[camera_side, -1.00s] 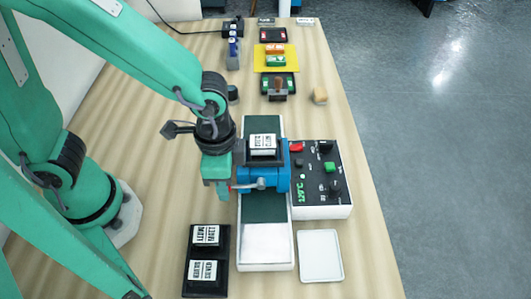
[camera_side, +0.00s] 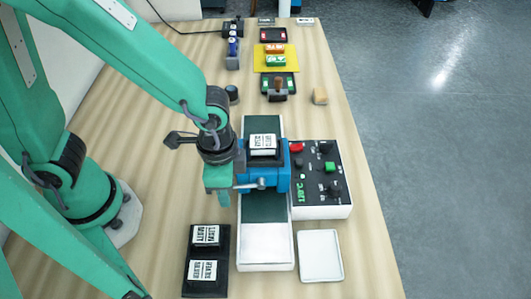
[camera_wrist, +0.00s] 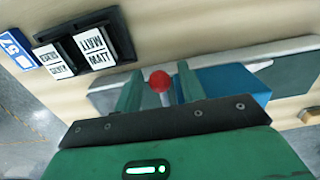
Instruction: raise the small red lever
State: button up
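The small red lever is a metal rod (camera_side: 248,185) that sticks out to the left from the front of the blue roller unit (camera_side: 265,179). Its red ball end (camera_wrist: 160,81) shows in the wrist view but is hidden by my gripper in the side view. My gripper (camera_side: 218,196) is at the left of the blue unit, around the lever's end. In the wrist view its two fingers stand on either side of the red ball, with a narrow gap at each side. It is open and holds nothing.
A control panel (camera_side: 312,205) with a red button, green button and dark knobs stands right of the unit. A black holder (camera_side: 222,260) with two labelled blocks lies in front, left of the white bed (camera_side: 265,243). A white tray (camera_side: 320,256) lies to the right.

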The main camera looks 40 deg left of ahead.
jog(key=c, duration=0.6)
